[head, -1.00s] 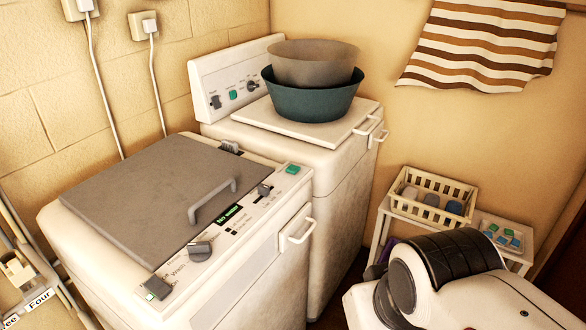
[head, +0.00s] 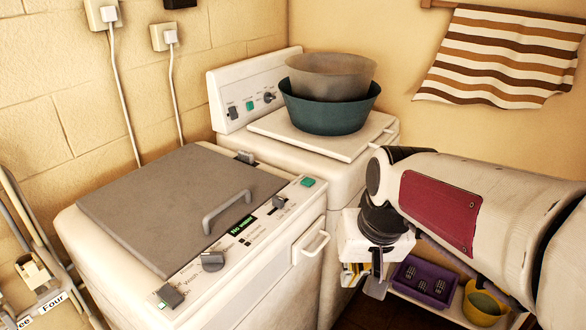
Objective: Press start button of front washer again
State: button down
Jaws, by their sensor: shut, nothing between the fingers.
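The front washer (head: 262,290) is the nearer white machine with a grey lid (head: 165,195) and handle. Its sloped front panel has dark knobs and a lit green display (head: 242,225) that seems to read "No water". A teal button (head: 307,181) sits at the panel's far right end, uncovered. My gripper (head: 376,287) hangs below my wrist, right of the front washer and lower than that button, apart from it. It is shut and empty; its fingertips are small and partly unclear.
A second washer (head: 360,180) stands behind, with its own teal button (head: 250,106) and two stacked basins (head: 330,110) on its lid. A purple basket (head: 420,285) and yellow pot (head: 484,305) are low at right. Handles (head: 312,245) jut from the front washer.

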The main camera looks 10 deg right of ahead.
jog(key=w+d+f+m+t+y, duration=0.2)
jog(key=w+m, duration=0.1)
jog(key=w, duration=2.9)
jog(key=t, duration=0.2)
send_near(310, 181)
jog(key=shift+w+a+f, duration=0.15)
jog(key=shift+w+a, duration=0.75)
jog(key=shift+w, duration=0.25)
jog(key=w+r+t, duration=0.1)
jog(key=w+r, duration=0.2)
jog(key=r, duration=0.2)
jog(key=shift+w+a+r+y, duration=0.2)
jog(key=shift+w+r+y, duration=0.05)
jog(key=shift+r+y, duration=0.05)
jog(key=shift+f, duration=0.2)
jog(key=shift+f, duration=4.25)
